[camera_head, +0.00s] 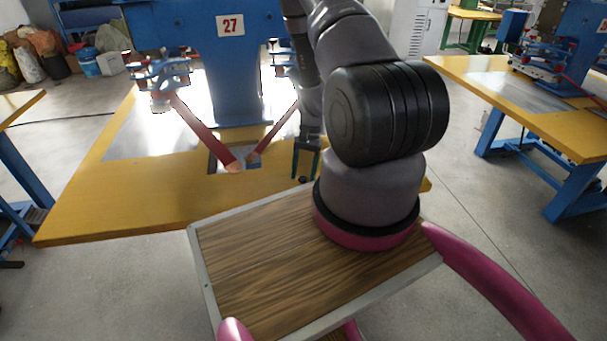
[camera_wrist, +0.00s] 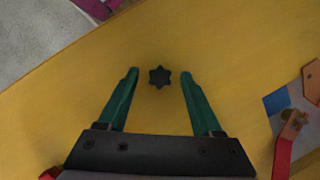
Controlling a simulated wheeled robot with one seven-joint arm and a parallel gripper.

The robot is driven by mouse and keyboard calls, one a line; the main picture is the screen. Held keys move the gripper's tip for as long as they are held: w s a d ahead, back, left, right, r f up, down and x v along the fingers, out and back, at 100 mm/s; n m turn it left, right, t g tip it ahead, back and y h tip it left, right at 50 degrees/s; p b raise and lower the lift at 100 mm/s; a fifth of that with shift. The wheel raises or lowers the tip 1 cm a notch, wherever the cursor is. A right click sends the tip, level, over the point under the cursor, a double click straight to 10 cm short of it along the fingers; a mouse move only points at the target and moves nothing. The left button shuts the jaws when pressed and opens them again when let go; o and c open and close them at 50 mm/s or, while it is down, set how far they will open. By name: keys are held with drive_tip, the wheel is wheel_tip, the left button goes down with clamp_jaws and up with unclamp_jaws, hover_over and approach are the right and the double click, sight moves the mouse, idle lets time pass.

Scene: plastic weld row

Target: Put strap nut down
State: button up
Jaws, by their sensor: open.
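The strap nut (camera_wrist: 159,77) is a small dark star-shaped knob on the yellow table top. In the wrist view it lies between the two green fingertips of my gripper (camera_wrist: 158,75), with a clear gap on each side. My gripper is open and does not touch it. In the head view my gripper (camera_head: 305,177) points down over the table near its front edge, and the nut (camera_head: 303,180) shows as a small dark spot at the fingertips. The exact height of the fingertips above the table cannot be told.
The yellow table (camera_head: 110,205) carries a blue machine (camera_head: 235,60) marked 27, with red bars (camera_head: 200,130) reaching down left of my gripper. In the wrist view, orange and blue parts (camera_wrist: 298,115) are at the right. Another yellow table (camera_head: 500,95) stands at the right.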

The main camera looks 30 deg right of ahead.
drive_tip(key=v, duration=1.2)
drive_tip(key=a+r+n+t, duration=0.15)
drive_tip(key=a+r, duration=0.25)
drive_tip(key=r, duration=0.9)
drive_tip(key=a+r+n+t, duration=0.1)
drive_tip(key=a+r+t, duration=0.25)
drive_tip(key=r, duration=0.95)
drive_tip(key=s+a+r+n+t, duration=0.1)
drive_tip(key=s+a+r+t, duration=0.1)
drive_tip(key=s+r, duration=0.5)
drive_tip(key=s+a+r+n+t+h, duration=0.1)
drive_tip(key=s+a+r+n+t, duration=0.1)
drive_tip(key=s+a+r, duration=0.3)
drive_tip(key=s+r+t, duration=0.1)
drive_tip(key=s+r, duration=0.2)
drive_tip(key=r, duration=0.2)
drive_tip(key=shift+s+a+r, duration=0.3)
drive_tip(key=shift+a+r, duration=0.05)
drive_tip(key=shift+r, duration=0.05)
